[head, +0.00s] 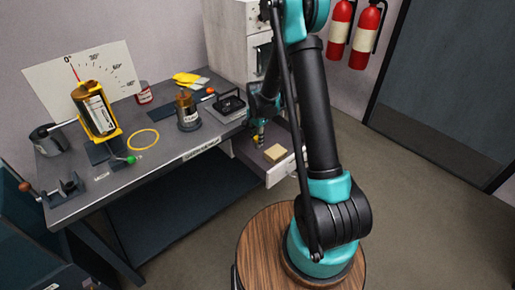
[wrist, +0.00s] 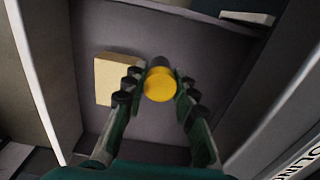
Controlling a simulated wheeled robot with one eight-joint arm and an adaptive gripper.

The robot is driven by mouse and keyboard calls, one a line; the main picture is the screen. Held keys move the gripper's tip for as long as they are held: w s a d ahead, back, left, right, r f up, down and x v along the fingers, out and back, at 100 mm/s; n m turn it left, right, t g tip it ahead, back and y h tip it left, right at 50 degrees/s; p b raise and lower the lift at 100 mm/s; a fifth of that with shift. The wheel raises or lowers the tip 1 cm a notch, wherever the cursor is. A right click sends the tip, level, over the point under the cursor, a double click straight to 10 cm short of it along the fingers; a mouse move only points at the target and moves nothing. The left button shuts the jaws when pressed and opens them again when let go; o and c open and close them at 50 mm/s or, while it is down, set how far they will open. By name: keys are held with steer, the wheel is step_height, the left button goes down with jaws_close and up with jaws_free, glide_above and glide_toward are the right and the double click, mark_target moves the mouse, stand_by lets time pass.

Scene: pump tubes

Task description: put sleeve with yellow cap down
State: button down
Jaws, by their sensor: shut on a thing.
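The sleeve with the yellow cap (wrist: 160,85) is between the fingers of my gripper (wrist: 158,92) in the wrist view. Its round yellow end faces the camera, and a dark part shows behind it. In the head view my gripper (head: 260,135) is over the open drawer (head: 286,174), below the bench top's right end. The sleeve is small there and partly hidden by the fingers. I cannot tell whether it touches the drawer floor.
A beige block (wrist: 115,78) lies in the drawer, left of the sleeve in the wrist view. Drawer walls (wrist: 45,75) stand close on the sides. The bench (head: 190,143) carries a yellow-framed cylinder (head: 97,112), an amber bottle (head: 187,108) and a yellow ring (head: 142,131).

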steer(key=shift+f, duration=2.65)
steer(key=shift+f, duration=0.15)
steer(key=c, duration=1.2)
jaws_free()
